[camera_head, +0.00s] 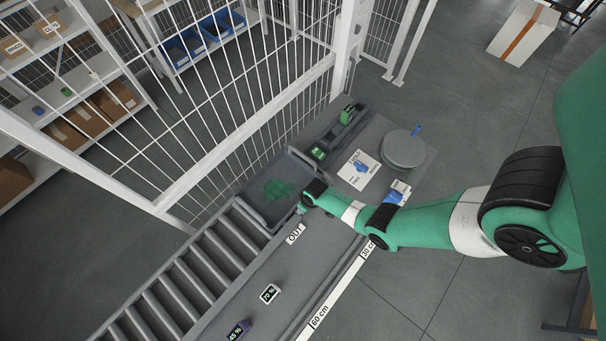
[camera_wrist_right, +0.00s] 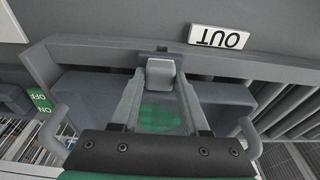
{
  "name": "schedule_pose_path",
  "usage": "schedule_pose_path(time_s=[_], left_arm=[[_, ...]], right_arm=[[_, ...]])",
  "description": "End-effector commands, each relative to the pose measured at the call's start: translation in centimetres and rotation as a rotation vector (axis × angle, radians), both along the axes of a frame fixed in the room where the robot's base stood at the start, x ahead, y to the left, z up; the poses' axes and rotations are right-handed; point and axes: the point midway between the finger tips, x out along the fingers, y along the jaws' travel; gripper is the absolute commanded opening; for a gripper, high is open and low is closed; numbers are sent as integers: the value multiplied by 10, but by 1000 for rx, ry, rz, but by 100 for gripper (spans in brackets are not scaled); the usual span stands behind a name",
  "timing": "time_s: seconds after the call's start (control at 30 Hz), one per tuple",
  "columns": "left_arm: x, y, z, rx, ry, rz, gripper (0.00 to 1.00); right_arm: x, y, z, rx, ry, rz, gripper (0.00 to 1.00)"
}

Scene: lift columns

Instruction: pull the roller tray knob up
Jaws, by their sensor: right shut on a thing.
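The roller tray (camera_head: 251,213) is a dark grey open tray with a green patch on its floor, at the end of the roller conveyor in the head view. Its near wall (camera_wrist_right: 92,55) crosses the right wrist view. The knob (camera_wrist_right: 161,70) is a small light grey block at the middle of that wall. My right gripper (camera_wrist_right: 161,84) is shut on the knob, one finger on either side of it. In the head view my right gripper (camera_head: 303,207) is at the tray's right side, and the arm hides the knob. My left gripper is in neither view.
An OUT label (camera_head: 295,234) lies beside the tray; it also shows in the wrist view (camera_wrist_right: 219,37). Rollers (camera_head: 205,258) run down to the lower left. A white mesh fence (camera_head: 240,140) stands behind. A round grey disc (camera_head: 403,150) sits on the bench to the right.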

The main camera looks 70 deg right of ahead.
Motion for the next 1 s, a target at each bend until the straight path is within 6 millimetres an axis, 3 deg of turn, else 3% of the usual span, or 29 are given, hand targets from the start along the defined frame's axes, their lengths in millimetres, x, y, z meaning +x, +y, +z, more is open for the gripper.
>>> schedule_pose_path(time_s=[0.5,0.7,0.73,0.87,1.0], left_arm=[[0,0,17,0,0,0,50],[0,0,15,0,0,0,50],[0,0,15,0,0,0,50],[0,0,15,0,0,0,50],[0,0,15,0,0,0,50]], right_arm=[[0,0,18,0,0,1,9],[0,0,15,0,0,1,9],[0,0,15,0,0,1,50],[0,0,15,0,0,1,74],[0,0,15,0,0,0,75]])
